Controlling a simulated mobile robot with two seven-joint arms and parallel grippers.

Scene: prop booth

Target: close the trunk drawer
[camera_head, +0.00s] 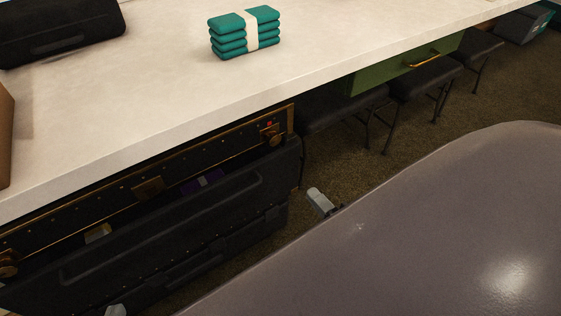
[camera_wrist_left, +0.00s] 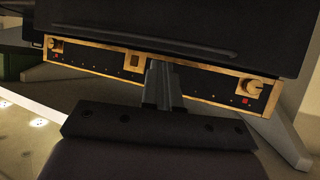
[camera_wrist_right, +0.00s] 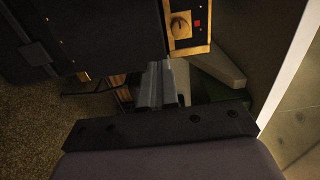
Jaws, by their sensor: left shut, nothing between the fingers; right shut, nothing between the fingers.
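The black trunk drawer (camera_head: 170,240) is under the white counter. Its front stands out from the brass-edged trunk panel (camera_head: 148,187), and I see into the gap, where a purple item (camera_head: 205,181) and a yellowish item (camera_head: 98,234) show. My left gripper (camera_head: 114,311) is shut and empty at the bottom edge, low by the drawer's near side. In the left wrist view its fingers (camera_wrist_left: 161,80) overlap the brass-edged panel (camera_wrist_left: 134,62). My right gripper (camera_head: 319,201) is shut and empty, off the drawer's right end. In the right wrist view its fingers (camera_wrist_right: 157,83) are beside the brass corner (camera_wrist_right: 187,28). Contact is unclear.
The white counter (camera_head: 130,110) overhangs the trunk and holds a teal bundle (camera_head: 230,33) and a black case (camera_head: 60,28). Black stools (camera_head: 425,84) and a green drawer (camera_head: 400,72) stand to the right. Carpet (camera_head: 375,160) is open right of the trunk.

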